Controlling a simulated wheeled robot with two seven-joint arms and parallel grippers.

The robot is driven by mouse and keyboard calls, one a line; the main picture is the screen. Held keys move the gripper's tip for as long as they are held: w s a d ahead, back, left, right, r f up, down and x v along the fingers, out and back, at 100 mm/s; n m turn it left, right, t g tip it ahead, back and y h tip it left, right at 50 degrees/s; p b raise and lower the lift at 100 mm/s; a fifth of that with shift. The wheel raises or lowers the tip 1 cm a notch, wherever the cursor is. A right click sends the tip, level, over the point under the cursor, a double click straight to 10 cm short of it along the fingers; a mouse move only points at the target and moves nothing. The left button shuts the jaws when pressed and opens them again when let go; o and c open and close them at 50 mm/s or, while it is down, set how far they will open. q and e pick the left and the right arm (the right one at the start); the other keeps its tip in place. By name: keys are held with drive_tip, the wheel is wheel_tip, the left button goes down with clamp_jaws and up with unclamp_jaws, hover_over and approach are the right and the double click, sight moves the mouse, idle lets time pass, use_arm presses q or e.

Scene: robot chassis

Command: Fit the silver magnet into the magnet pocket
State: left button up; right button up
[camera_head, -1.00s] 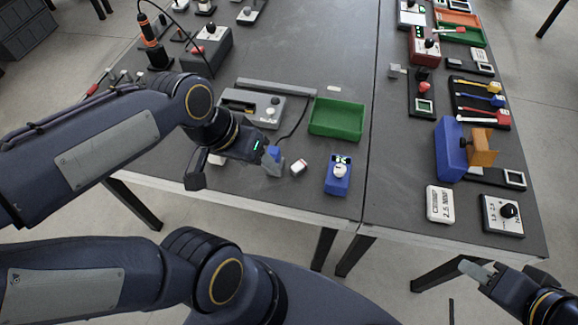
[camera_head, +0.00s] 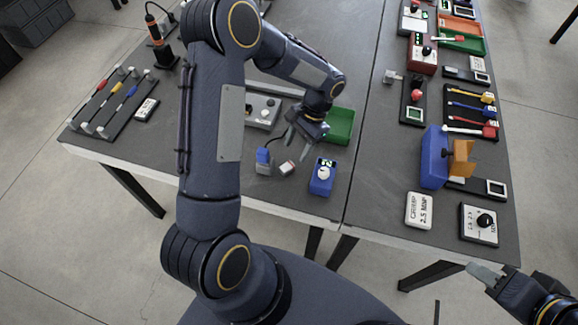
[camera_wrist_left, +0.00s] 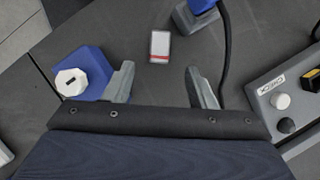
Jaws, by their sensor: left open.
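A small silver-white block with a red end (camera_head: 287,168) lies on the table; it looks like the silver magnet and also shows in the left wrist view (camera_wrist_left: 160,45). My left gripper (camera_head: 294,147) is open and empty. In the left wrist view its fingertips (camera_wrist_left: 160,69) straddle the block's line, with the block beyond them and apart. A grey box (camera_head: 263,110) stands behind, partly covered by my arm; its marked face and knobs show in the wrist view (camera_wrist_left: 285,100). I cannot make out the magnet pocket. My right gripper (camera_head: 484,271) is at lower right, its opening unclear.
A blue-topped grey piece (camera_head: 264,158) with a black cable stands left of the block. A blue box with a white knob (camera_head: 322,178) stands to its right, close to my left finger in the wrist view (camera_wrist_left: 88,72). A green tray (camera_head: 340,126) is behind.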

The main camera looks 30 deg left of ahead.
sight(291, 163)
use_arm(q)
drive_tip(key=p+x, duration=0.1)
drive_tip(key=x, duration=0.5)
drive_tip(key=shift+w+d+f+p, duration=0.1)
drive_tip(key=shift+f+p, duration=0.15)
drive_tip(key=shift+p, duration=0.1)
drive_tip(key=shift+c, duration=0.3)
clamp_jaws()
drive_tip(key=shift+r, duration=0.1)
